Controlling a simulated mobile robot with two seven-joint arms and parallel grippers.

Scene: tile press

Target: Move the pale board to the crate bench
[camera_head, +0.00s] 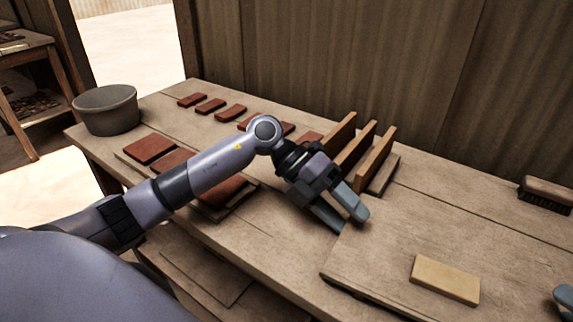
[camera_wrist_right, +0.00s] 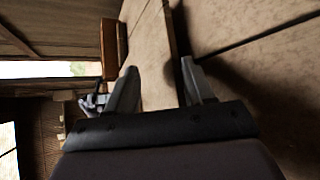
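The pale board (camera_head: 400,220) is a wide flat slab lying on the right part of the workbench; its front-left edge is visible and it runs out of the head view at right. My left gripper (camera_head: 354,220) is over its left edge, fingers apart and nothing seen between them. My right gripper (camera_wrist_right: 158,66) is open in the right wrist view, with a pale flat strip, probably the board, between and beyond its fingers; contact cannot be told. Only a piece of it shows at the head view's right edge. I cannot make out a crate bench for certain.
A tan block (camera_head: 445,280) lies on the board. Upright wooden slats (camera_head: 372,158) stand behind my left gripper. Red tiles (camera_head: 150,149) lie on the workbench, left. A brush (camera_head: 546,193) is at the far right, a grey tub (camera_head: 107,110) at the far left corner.

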